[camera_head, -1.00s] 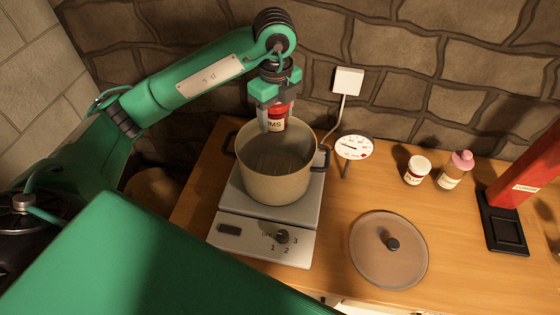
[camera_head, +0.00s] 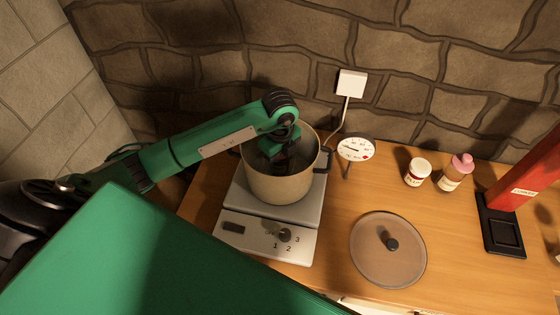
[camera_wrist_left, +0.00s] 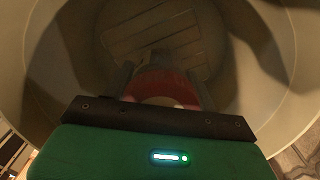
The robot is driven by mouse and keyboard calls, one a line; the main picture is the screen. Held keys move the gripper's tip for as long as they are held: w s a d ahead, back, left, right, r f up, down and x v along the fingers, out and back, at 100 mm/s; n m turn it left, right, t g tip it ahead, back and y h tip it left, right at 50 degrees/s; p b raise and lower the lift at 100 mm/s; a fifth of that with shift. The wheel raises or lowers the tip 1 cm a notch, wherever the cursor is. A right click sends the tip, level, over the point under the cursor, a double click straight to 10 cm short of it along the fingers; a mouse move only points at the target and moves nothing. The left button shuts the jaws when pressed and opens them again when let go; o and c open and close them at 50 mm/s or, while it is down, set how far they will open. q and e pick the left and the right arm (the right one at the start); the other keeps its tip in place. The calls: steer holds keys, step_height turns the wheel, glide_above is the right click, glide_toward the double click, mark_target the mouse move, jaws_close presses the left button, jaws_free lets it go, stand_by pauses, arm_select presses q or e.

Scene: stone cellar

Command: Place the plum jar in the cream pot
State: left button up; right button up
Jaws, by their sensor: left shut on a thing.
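The cream pot (camera_head: 280,188) stands on a hot plate (camera_head: 270,228), its lid off. My left gripper (camera_head: 281,160) reaches down inside the pot, and its fingers are mostly hidden by the pot's front wall in the head view. In the left wrist view the pot's inner wall (camera_wrist_left: 275,45) surrounds the gripper (camera_wrist_left: 162,88). The gripper is shut on the plum jar, whose red lid (camera_wrist_left: 160,85) shows between the fingers. I cannot tell whether the jar touches the pot's floor. My right gripper is not in view.
A glass lid (camera_head: 375,255) with a dark knob lies right of the hot plate. A dial gauge (camera_head: 356,149), a white-lidded jar (camera_head: 417,171), a pink-capped bottle (camera_head: 456,171) and a red object (camera_head: 522,180) on a black base stand further right. The stone wall is close behind.

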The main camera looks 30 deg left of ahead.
arm_select(q)
step_height(320, 180, down, 2)
steer(key=shift+f, duration=0.25)
steer(key=o, duration=1.1)
steer(key=shift+o, duration=0.2)
steer(key=shift+r, duration=0.1)
step_height(320, 180, up, 10)
steer(key=b, duration=0.3)
steer(key=shift+r, duration=1.05)
